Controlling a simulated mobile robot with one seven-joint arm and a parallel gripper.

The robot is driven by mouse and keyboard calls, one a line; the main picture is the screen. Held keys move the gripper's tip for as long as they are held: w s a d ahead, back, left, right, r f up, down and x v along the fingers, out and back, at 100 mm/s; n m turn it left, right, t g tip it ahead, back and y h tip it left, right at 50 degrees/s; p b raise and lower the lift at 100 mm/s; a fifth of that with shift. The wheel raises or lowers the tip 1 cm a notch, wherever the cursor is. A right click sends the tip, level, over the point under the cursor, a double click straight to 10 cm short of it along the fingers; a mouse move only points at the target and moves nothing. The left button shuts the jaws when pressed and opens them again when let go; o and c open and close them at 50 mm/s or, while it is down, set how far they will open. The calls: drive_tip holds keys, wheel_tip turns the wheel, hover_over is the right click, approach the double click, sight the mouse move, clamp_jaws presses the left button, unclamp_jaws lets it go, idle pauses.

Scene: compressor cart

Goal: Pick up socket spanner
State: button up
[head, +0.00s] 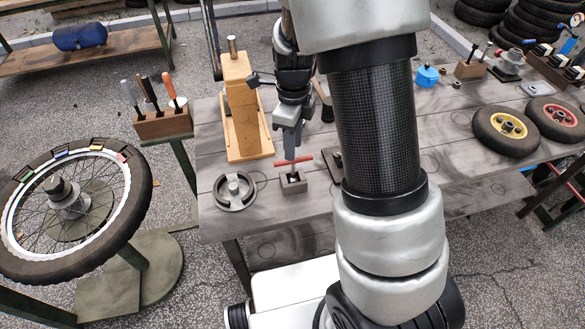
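A T-shaped tool with a red crossbar (293,161), which looks like the socket spanner, stands upright in a small grey block (294,184) near the front of the grey wooden workbench (222,222). My gripper (289,155) points down right over the red crossbar, its fingertips at or just above the bar's middle. The fingers are seen edge-on, so I cannot tell whether they are apart, closed or touching the bar. The lower end of the tool is hidden in the block.
A round metal part (234,191) lies left of the block, and a wooden stand (243,110) rises behind it. A dark-handled tool (326,104) is close right of my gripper. My arm hides the bench's middle. Two small wheels (506,131) lie at right.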

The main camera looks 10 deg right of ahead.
sight(293, 179)
wheel_tip(293, 179, down, 10)
drive_tip(key=shift+r+b, duration=0.2)
drive_tip(key=shift+b, duration=0.45)
clamp_jaws()
